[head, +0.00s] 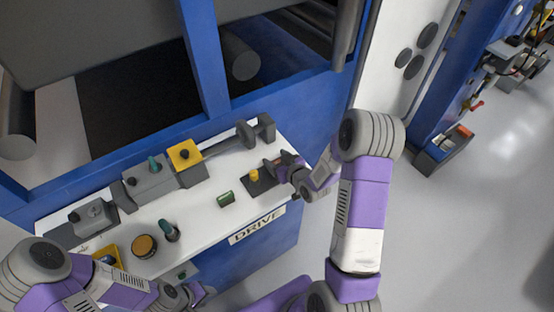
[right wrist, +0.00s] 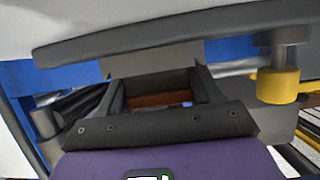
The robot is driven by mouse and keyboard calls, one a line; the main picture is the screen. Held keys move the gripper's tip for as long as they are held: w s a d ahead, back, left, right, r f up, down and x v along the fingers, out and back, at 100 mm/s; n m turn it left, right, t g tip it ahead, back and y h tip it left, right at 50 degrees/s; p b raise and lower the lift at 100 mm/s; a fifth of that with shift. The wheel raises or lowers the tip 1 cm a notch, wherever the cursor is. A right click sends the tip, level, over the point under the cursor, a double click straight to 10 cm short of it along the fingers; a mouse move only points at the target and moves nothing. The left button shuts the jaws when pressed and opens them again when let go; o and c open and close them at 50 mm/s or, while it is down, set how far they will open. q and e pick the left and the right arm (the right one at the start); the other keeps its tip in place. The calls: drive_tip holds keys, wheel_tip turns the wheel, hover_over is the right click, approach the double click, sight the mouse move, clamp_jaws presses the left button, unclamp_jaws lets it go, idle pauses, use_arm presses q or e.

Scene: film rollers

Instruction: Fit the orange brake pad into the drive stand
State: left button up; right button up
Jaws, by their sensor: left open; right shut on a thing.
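My right gripper (head: 274,170) is low over the right end of the white bench, at a dark grey stand (head: 262,186) with a yellow knob (head: 254,175). In the right wrist view, its jaws are shut on an orange-brown piece (right wrist: 152,99), which looks like the brake pad and is mostly hidden between the fingers. The stand's grey plate (right wrist: 170,32) spans the top of that view, with the yellow knob (right wrist: 278,86) at the right. I cannot tell whether pad and stand touch. My left gripper (head: 192,294) is open, low at the bench's front left.
The bench (head: 200,222) carries a green cylinder (head: 226,199), an orange-brown disc (head: 144,245), a dark knobbed piece (head: 170,232) and a yellow tray (head: 122,262). Grey and yellow blocks (head: 185,156) line the back. A blue machine frame (head: 290,100) rises behind.

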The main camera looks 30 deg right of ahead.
idle(0.3)
drive_tip(key=o, duration=1.3)
drive_tip(key=shift+o, duration=0.5)
drive_tip(key=shift+r+p, duration=1.95)
drive_tip(key=shift+r, duration=1.6)
drive_tip(key=shift+f, duration=0.1)
